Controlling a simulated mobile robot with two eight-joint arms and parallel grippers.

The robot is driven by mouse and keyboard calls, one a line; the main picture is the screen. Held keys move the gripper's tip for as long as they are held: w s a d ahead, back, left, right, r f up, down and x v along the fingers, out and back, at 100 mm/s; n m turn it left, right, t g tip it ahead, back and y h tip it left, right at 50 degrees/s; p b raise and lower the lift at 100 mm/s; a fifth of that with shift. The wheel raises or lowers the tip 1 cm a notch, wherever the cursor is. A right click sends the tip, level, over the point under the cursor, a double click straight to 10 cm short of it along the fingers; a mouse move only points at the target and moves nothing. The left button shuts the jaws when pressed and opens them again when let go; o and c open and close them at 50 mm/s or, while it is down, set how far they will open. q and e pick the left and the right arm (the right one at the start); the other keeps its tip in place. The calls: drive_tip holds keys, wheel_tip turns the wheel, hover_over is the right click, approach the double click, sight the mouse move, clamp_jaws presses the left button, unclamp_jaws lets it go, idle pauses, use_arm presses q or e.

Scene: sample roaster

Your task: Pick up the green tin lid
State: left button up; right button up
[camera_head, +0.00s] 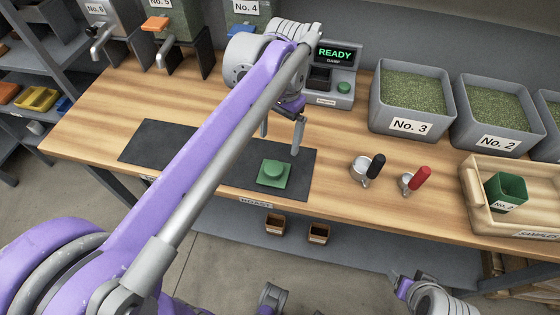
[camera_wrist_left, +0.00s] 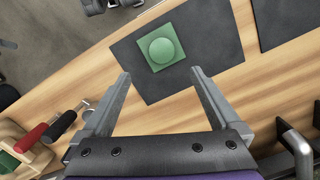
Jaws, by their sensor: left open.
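The green tin lid (camera_head: 273,173) is a square with a round raised knob, lying flat on a dark mat (camera_head: 300,185) near the table's front edge. It also shows in the left wrist view (camera_wrist_left: 161,50), beyond the fingertips and roughly centred between them. My left gripper (camera_head: 280,141) is open and empty, above the table on the far side of the lid and apart from it. Its two fingers show in the left wrist view (camera_wrist_left: 160,74). Part of what looks like my right gripper (camera_head: 402,284) is at the bottom edge, below the table front; its fingers are not clear.
A green tin (camera_head: 507,190) labelled No. 2 stands in a wooden tray (camera_head: 480,210) at the right. Two small metal cups with black (camera_head: 376,167) and red (camera_head: 420,179) handles stand between. Grey bins (camera_head: 405,125) and a READY display unit (camera_head: 335,75) line the back.

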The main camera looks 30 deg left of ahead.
use_arm(q)
hover_over(274, 168)
drive_tip(key=w, duration=0.2)
drive_tip(key=f, duration=0.4)
drive_tip(key=shift+s+b, duration=0.25)
drive_tip(key=shift+b, duration=0.05)
drive_tip(key=shift+s+f+b, duration=0.1)
drive_tip(key=shift+s+f, duration=0.1)
drive_tip(key=shift+f, duration=0.8)
drive_tip(key=shift+s+f+b, duration=0.1)
drive_tip(key=shift+s+f, duration=0.15)
drive_tip(key=shift+f, duration=0.7)
drive_tip(key=shift+s+f+b, duration=0.1)
drive_tip(key=shift+s+f, duration=0.1)
drive_tip(key=shift+f, duration=0.8)
drive_tip(key=c, duration=1.4)
